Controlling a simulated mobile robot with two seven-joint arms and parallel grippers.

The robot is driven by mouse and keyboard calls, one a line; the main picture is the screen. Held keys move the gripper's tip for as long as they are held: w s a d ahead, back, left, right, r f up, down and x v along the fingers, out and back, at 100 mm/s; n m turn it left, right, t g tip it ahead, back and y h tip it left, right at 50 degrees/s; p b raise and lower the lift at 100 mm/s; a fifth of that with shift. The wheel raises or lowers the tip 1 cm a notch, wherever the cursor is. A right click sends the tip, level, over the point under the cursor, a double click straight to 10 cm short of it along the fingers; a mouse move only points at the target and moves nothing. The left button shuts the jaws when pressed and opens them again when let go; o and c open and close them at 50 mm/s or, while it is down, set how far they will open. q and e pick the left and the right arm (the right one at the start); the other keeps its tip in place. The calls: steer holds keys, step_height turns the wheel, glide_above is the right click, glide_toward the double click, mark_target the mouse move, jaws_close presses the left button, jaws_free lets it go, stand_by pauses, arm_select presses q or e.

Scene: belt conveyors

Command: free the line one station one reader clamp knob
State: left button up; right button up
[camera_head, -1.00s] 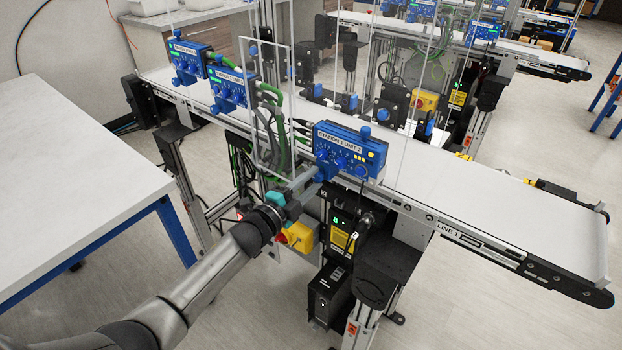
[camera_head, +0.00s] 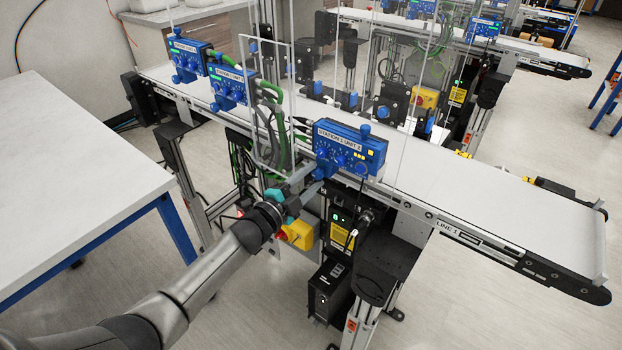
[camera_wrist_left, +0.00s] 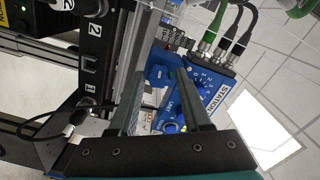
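A blue reader unit labelled Station 1 (camera_head: 350,150) is mounted at the near side of the Line 1 conveyor; it also shows in the left wrist view (camera_wrist_left: 205,95), tilted. A blue knob (camera_head: 365,131) stands on its top. In the left wrist view, a blue part (camera_wrist_left: 160,75) shows between and beyond my fingertips; I cannot tell whether it is the clamp knob. My left gripper (camera_head: 308,183) is at the unit's lower left side. Its two fingers (camera_wrist_left: 161,78) are apart, with nothing clearly gripped. Contact cannot be made out. My right gripper is out of view.
The conveyor belt (camera_head: 470,195) runs past the unit. A clear guard panel (camera_head: 268,110) stands just left of it. A yellow box with a red button (camera_head: 298,234) sits below my gripper. A grey table (camera_head: 70,170) is at left. Cables (camera_wrist_left: 225,35) leave the unit.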

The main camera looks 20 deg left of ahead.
arm_select(q)
steer(key=shift+o, duration=1.1)
steer(key=shift+f, duration=0.1)
steer(key=p+v, duration=0.1)
steer(key=v, duration=1.4)
steer(key=shift+s, duration=0.1)
steer(key=s+a+f+n+g+y+b, duration=0.1)
steer(key=s+f+n+g+y+b, duration=0.45)
steer(key=f, duration=1.05)
steer(key=s+a+f+n+g, duration=0.3)
steer(key=s+f, duration=0.5)
steer(key=f, duration=0.9)
steer(key=s+d+f+n+g+b, duration=0.1)
steer(key=s+d+f+n+g, duration=0.1)
steer(key=s+f, duration=0.3)
steer(key=s+d+f+n+g+b, duration=0.1)
steer(key=s+f, duration=0.5)
steer(key=s, duration=0.6)
steer(key=s+d+f+n+g+b, duration=0.1)
steer(key=s+d+f+n+g, duration=0.2)
steer(key=s, duration=0.6)
step_height(320, 180, down, 3)
steer(key=shift+d+r+g+y, duration=0.15)
steer(key=shift+d+g+y, duration=0.2)
steer(key=shift+d+g, duration=0.5)
